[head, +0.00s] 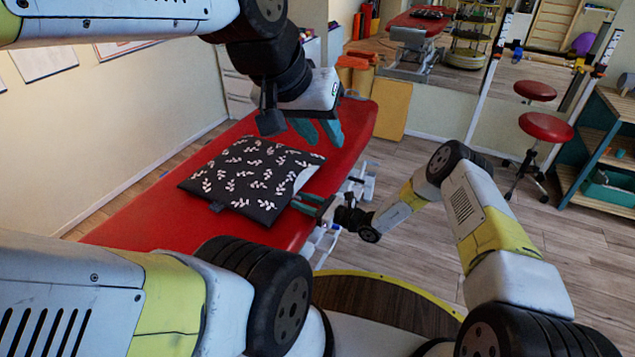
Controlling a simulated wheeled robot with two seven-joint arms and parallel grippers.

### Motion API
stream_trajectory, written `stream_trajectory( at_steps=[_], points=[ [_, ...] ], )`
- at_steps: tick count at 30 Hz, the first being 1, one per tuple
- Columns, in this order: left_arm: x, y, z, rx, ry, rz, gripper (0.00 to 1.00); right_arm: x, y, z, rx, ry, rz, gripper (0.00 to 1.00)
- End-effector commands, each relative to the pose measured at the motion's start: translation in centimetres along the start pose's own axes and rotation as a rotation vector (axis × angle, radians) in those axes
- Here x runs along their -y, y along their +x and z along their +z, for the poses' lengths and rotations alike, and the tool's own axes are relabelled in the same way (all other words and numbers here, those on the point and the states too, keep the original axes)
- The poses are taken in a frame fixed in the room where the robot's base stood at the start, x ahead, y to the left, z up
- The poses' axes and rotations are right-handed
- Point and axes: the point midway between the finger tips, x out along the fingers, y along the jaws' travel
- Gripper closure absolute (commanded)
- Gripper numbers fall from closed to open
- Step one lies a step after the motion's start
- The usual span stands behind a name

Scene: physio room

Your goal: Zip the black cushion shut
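The black cushion (245,172) with a white leaf pattern lies flat on the red treatment table. A pale inner part (305,178) shows along its right side, where the cover looks open. A small dark tab (217,206) sticks out at its near left edge. I cannot make out the zip pull. My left gripper (318,133) is above the table, beyond the cushion's far right corner, with its teal fingers apart and nothing seen between them. My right gripper (301,203) is at the cushion's right edge, its fingertips pointing at the cover; whether they grip it is unclear.
The red table (125,222) is bare around the cushion. Orange blocks (353,62) and a tan panel (392,105) stand beyond its far end. A red stool (545,128) and wooden shelves (605,160) are at the right. The wooden floor between is clear.

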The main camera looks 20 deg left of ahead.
Motion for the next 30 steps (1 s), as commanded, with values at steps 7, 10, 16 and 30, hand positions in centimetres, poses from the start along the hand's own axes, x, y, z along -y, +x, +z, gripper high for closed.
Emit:
stream_trajectory(
  at_steps=[7,10,16,30],
  points=[
    [0.0,0.0,0.0,0.0,0.0,0.0,0.69,0.0,-0.03,0.01,0.0,0.0,0.0,1.0],
    [0.0,0.0,0.0,0.0,0.0,0.0,0.69,0.0,-0.03,0.02,0.0,0.0,0.0,1.0],
    [0.0,0.0,0.0,0.0,0.0,0.0,0.69,0.0,-0.04,0.02,0.0,0.0,0.0,1.0],
    [0.0,0.0,0.0,0.0,0.0,0.0,0.69,0.01,-0.05,0.02,0.0,-0.001,0.0,1.0]
  ],
)
